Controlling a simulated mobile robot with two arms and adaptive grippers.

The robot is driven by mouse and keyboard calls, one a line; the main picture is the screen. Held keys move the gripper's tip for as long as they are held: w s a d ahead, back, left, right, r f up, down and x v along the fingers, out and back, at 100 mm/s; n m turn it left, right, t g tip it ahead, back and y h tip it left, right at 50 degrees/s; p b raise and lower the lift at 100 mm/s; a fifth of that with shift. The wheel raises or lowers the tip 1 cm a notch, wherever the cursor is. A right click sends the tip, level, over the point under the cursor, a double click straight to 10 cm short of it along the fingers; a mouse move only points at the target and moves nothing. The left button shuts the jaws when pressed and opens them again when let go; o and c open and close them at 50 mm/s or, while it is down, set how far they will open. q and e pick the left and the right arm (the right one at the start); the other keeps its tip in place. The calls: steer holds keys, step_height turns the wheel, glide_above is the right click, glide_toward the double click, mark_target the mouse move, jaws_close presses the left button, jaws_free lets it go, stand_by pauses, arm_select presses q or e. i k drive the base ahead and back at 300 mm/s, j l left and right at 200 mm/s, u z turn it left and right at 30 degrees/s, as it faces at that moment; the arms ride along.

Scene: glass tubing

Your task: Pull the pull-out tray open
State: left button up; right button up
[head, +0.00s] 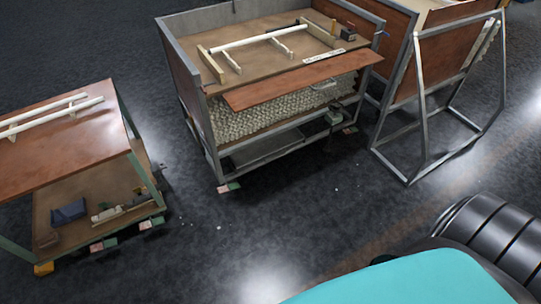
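A workbench with a grey metal frame (190,82) stands at the upper middle of the head view. A reddish-brown board (300,78) juts out along its near side, just below the tan top (255,50); it looks like the pull-out tray. I cannot tell how far out it is. Below the board is a pale, bumpy woven-looking front (255,115). A small light handle-like piece (323,86) shows near the board's lower edge. Neither of my grippers is in view.
A cart with a brown top (60,150) holding white tubes stands at left; its lower shelf holds a blue item (69,211). A metal frame rack (440,130) with brown panels stands at right. Dark floor (290,215) before the workbench is mostly clear.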

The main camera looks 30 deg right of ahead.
mark_target(245, 157)
steer(key=i+l, duration=0.15)
steer(key=l, duration=0.2)
steer(key=i+l, duration=0.15)
steer(key=l, duration=0.2)
steer(key=i+l, duration=0.15)
steer(key=l, duration=0.25)
